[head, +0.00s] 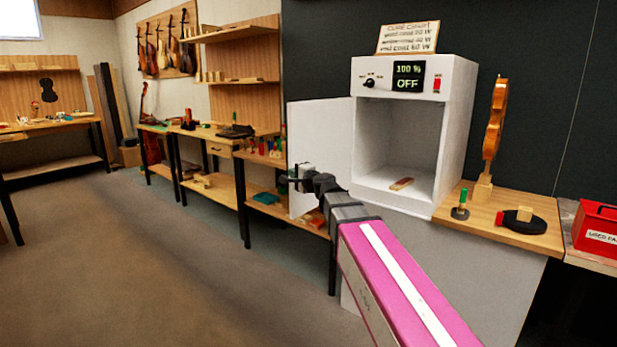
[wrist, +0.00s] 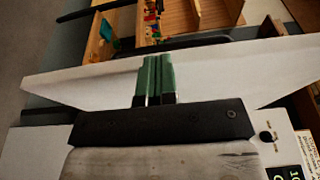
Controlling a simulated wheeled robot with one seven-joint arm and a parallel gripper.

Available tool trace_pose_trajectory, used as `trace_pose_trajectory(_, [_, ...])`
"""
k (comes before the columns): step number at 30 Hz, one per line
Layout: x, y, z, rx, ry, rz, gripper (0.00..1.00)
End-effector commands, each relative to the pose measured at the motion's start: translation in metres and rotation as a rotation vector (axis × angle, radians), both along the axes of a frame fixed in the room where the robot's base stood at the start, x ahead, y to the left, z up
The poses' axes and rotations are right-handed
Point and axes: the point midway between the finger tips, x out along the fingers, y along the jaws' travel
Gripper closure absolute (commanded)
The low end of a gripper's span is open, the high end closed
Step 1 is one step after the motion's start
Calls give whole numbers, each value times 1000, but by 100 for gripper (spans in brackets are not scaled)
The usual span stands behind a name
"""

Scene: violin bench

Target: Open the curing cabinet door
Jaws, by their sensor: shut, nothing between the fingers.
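The white curing cabinet (head: 451,105) stands on a wooden bench. Its white door (head: 321,135) is swung wide open to the left, and the inside of the cabinet is in plain view. My gripper (head: 297,176) is at the door's lower part in the head view. In the wrist view, the green fingertips of my gripper (wrist: 155,75) are together with nothing between them, against or just in front of the white door panel (wrist: 225,80). I cannot tell whether they touch it. The door's handle is not visible.
A small wooden piece (head: 402,184) lies on the cabinet floor. The cabinet display (head: 408,76) reads 100 % and OFF. A violin on a stand (head: 495,130), a black round object (head: 522,222) and a red box (head: 597,228) are at right. Workbenches line the left; the floor there is clear.

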Motion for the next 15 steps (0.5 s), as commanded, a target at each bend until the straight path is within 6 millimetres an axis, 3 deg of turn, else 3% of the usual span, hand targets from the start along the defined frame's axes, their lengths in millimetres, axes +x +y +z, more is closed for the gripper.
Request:
trace_pose_trajectory(9, [49, 59, 0, -1, 0, 3, 100])
trace_pose_trajectory(15, [72, 82, 0, -1, -1, 2, 100])
